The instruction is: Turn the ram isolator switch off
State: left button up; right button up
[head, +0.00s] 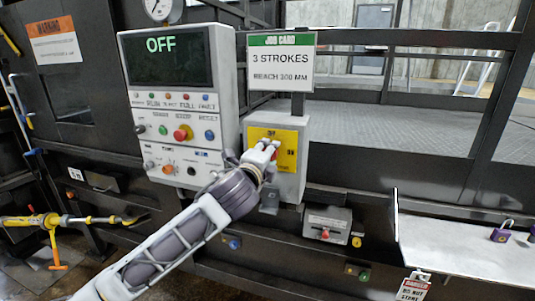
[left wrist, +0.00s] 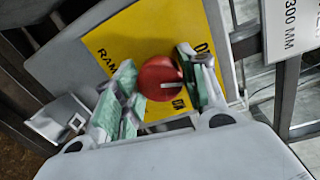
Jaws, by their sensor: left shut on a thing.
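The ram isolator switch is a red round knob (left wrist: 158,78) with a pale pointer mark, on a yellow plate (head: 261,144) fixed to a grey box (head: 289,182). My left gripper (head: 265,149) reaches the plate from below and covers the knob in the head view. In the left wrist view, the green-padded fingers (left wrist: 160,88) are on either side of the knob, shut on it. The pointer mark runs roughly sideways toward the right finger. Its setting is hard to tell; the plate lettering is partly hidden. My right gripper is out of view.
A control panel (head: 180,105) with a display reading OFF stands left of the switch box. A job card sign (head: 281,63) rises above the box. A white shelf (head: 455,255) with a purple padlock (head: 502,232) is at right. A yellow tool (head: 60,221) is at left.

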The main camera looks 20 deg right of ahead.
pick_arm(q)
jog(key=n, duration=0.3)
jog(key=shift+f, duration=0.1)
jog(key=shift+n, duration=0.3)
dwell(0.3)
jog(key=o, duration=1)
jog(key=shift+o, duration=0.2)
jog(key=v, duration=1.2)
jog(key=shift+a, duration=0.15)
jog(key=shift+w, duration=0.2)
